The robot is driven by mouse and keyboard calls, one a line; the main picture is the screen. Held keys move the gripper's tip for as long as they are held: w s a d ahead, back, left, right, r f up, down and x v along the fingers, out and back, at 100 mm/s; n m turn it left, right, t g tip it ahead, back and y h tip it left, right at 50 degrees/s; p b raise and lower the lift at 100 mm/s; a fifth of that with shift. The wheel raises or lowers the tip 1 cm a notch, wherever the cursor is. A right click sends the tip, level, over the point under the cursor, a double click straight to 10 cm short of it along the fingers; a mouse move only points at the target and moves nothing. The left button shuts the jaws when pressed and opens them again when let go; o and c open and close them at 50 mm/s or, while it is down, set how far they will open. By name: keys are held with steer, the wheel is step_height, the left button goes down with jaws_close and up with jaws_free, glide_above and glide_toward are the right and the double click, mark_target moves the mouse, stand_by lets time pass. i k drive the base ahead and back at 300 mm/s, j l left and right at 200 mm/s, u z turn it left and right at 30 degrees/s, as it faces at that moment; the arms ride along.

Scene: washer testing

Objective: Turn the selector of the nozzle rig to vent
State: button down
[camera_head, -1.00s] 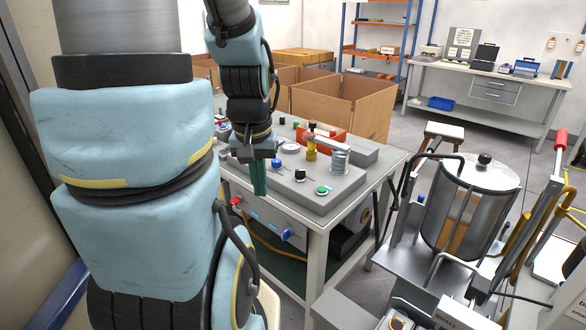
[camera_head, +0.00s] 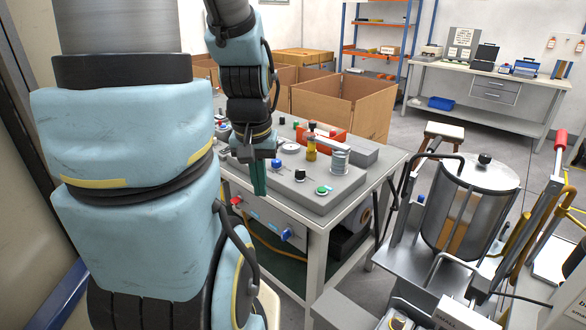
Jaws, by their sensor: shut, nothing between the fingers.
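The nozzle rig (camera_head: 318,206) is a grey panel on a table, with several knobs and buttons on its top. A blue knob (camera_head: 277,164), a black knob (camera_head: 299,175) and a green button (camera_head: 323,190) sit along its front. I cannot tell which knob is the selector, and no vent mark is legible. My gripper (camera_head: 259,186) points down at the left front of the panel, its green fingers shut and empty. It is left of the blue knob and appears apart from it. The panel area behind my gripper is hidden.
A yellow-bodied nozzle part (camera_head: 311,150) and a clear ribbed cylinder (camera_head: 340,161) stand on the panel. Cardboard boxes (camera_head: 342,105) stand behind. A metal tank (camera_head: 468,215) is at the right.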

mark_target(299, 174)
steer(key=i+j, duration=1.7)
steer(key=i, duration=0.2)
